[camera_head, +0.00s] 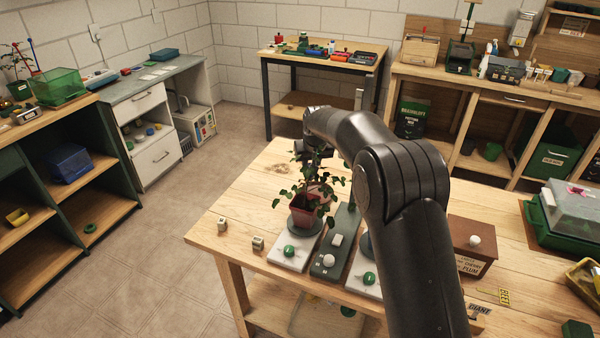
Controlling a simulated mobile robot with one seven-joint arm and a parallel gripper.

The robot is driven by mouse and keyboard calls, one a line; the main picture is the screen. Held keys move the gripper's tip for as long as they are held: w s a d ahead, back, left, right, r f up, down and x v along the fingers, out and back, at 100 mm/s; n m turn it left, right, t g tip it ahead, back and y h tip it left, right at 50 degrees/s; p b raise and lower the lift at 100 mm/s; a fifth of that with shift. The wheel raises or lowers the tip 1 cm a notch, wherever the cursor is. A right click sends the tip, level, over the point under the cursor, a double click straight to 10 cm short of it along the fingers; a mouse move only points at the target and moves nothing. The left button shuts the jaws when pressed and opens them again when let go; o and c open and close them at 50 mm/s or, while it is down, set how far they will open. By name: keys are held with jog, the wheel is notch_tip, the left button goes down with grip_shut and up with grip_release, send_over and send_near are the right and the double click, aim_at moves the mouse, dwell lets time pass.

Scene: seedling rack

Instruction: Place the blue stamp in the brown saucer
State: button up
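I cannot make out a blue stamp or a brown saucer for certain in the head view; my arm hides part of the table. My gripper (316,150) is at the far end of my arm, above and behind a leafy potted plant. Its fingers are small and partly hidden, so I cannot tell whether it is open or holds anything.
The wooden table (246,200) has free room at its left. Two small cubes, one (222,224) farther left and one (258,243), lie near its front-left edge. White and green slabs with knobs lie near the pot. A brown box (472,240) stands right of my arm.

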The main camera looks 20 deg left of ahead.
jog(key=shift+d+r+m, duration=0.1)
jog(key=shift+d+m, duration=0.15)
jog(key=shift+m, duration=0.25)
jog(key=shift+w+m+h, duration=0.25)
jog(key=shift+m+h, duration=0.25)
jog(key=shift+m, duration=0.5)
jog(key=m, duration=0.1)
jog(key=m+h, duration=0.1)
jog(key=m, duration=0.1)
jog(key=shift+w+m+t, duration=0.3)
jog(key=shift+w+t, duration=0.05)
jog(key=shift+t, duration=0.05)
notch_tip(320, 180, down, 10)
jog(key=shift+d+f, duration=0.1)
jog(key=shift+f, duration=0.1)
jog(key=o, duration=1)
jog(key=v, duration=1.2)
jog(key=shift+a, duration=0.2)
